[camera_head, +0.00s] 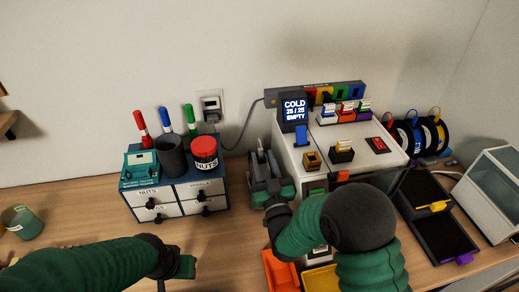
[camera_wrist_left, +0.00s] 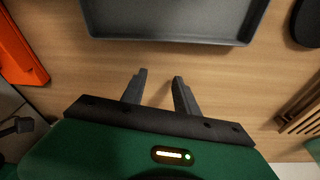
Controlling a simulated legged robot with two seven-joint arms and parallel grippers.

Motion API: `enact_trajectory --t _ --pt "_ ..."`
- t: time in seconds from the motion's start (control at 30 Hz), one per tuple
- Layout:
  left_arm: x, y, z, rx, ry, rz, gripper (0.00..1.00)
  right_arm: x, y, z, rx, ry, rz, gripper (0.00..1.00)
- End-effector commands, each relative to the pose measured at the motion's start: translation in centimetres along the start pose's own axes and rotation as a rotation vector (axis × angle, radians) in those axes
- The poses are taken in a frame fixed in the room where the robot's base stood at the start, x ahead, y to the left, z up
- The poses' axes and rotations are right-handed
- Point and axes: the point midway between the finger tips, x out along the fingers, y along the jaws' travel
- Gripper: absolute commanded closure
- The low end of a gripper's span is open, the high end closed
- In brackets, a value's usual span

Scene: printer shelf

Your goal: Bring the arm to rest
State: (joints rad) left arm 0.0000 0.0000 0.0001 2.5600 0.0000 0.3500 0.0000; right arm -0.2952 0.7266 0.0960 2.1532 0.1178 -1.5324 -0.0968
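My right arm comes in from the lower right and bends back to the left. Its grey and green right gripper (camera_head: 263,158) is beside the left side of the white printer (camera_head: 292,158). Its fingers look apart, with nothing seen between them. My left arm comes in from the left, low over the desk, and its hand ends near the bottom of the head view; its fingers are hidden there. In the left wrist view the left gripper (camera_wrist_left: 158,77) has two dark fingers apart and empty above the bare wood.
A drawer cabinet (camera_head: 178,206) with markers, a dark cup and a red nuts jar stands at the left. Orange (camera_head: 280,272) and yellow (camera_head: 320,279) bins sit in front of the printer. A dark tray (camera_wrist_left: 175,40) lies beyond the left fingers. A green cup (camera_head: 22,223) is far left.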

Motion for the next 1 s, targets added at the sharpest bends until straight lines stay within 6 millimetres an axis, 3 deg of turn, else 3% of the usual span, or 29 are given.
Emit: enact_trajectory --t 0.17,0.6,1.0 --pt "0.3 0.0 0.1 0.0 0.0 0.0 0.64 -1.6 0.0 0.0 0.0 0.001 0.0 0.67" --pt "0.1 0.0 0.0 0.0 0.0 0.0 0.64 -1.6 0.0 -0.1 0.0 0.0 0.0 0.67" --pt "-6.2 0.0 -1.5 0.0 0.0 0.0 0.64 -0.2 0.0 -6.4 0.0 0.0 0.0 0.67"
